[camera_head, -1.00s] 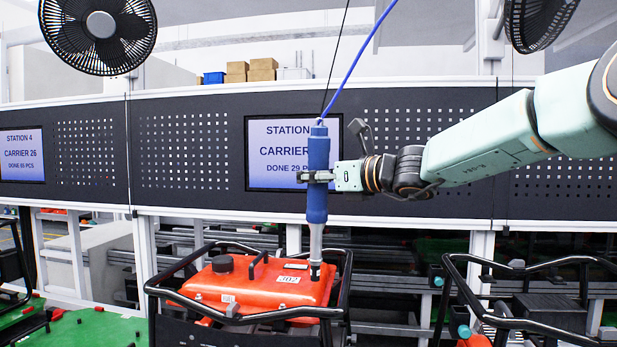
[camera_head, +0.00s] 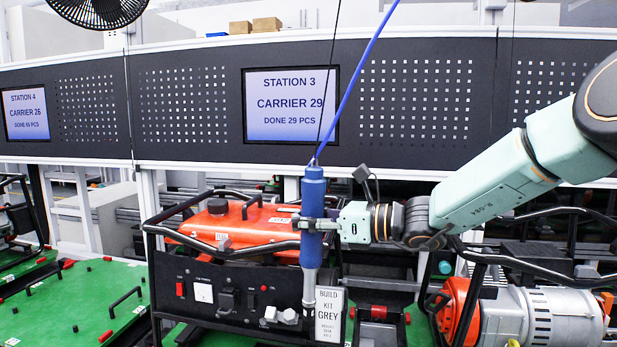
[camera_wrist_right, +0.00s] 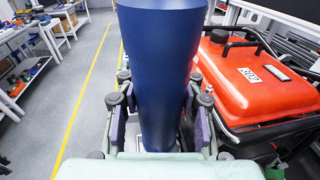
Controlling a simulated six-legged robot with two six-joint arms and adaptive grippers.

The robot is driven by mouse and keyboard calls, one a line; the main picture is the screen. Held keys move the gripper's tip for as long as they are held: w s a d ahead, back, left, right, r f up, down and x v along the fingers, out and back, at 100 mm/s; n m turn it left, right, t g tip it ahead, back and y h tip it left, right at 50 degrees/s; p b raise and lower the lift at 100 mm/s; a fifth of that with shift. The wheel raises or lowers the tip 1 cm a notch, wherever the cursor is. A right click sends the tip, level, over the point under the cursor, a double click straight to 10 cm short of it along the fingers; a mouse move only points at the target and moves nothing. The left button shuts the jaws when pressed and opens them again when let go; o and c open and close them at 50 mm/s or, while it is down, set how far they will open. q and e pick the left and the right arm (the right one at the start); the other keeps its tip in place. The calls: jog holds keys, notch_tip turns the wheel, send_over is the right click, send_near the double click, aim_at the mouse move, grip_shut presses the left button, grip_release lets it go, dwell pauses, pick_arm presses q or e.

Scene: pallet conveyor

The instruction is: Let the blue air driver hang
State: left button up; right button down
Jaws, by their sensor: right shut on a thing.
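The blue air driver (camera_head: 312,186) is upright, its silver tip pointing down in front of the generator's black front panel. A blue hose and a thin black cord run up from its top. My right gripper (camera_head: 314,224) is shut around the driver's blue body, coming from the right. In the right wrist view the blue body (camera_wrist_right: 160,75) stands between the two fingers of the gripper (camera_wrist_right: 155,125). My left gripper is not in view.
A generator with a red tank (camera_head: 235,222) and black tube frame stands right behind the driver. A card (camera_head: 329,316) reads "BUILD KIT GREY". Another generator (camera_head: 540,318) stands at right. A green pallet (camera_head: 60,310) lies at left. A screen (camera_head: 290,105) shows Station 3.

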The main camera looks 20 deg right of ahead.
jog(key=s+a+f+b, duration=0.1)
jog(key=s+f+b, duration=0.5)
jog(key=f, duration=0.8)
jog(key=s+a+f+n+g+y+b, duration=0.1)
jog(key=s+f+b, duration=0.5)
jog(key=f, duration=0.9)
jog(key=s+a+f+b, duration=0.3)
jog(key=s+f+b, duration=0.3)
jog(key=f, duration=0.8)
jog(key=shift+s+f+n+g+y+b, duration=0.3)
jog(key=shift+s+f+g+b, duration=0.1)
jog(key=shift+s, duration=0.7)
jog(key=shift+s+d, duration=0.1)
jog(key=shift+s, duration=0.05)
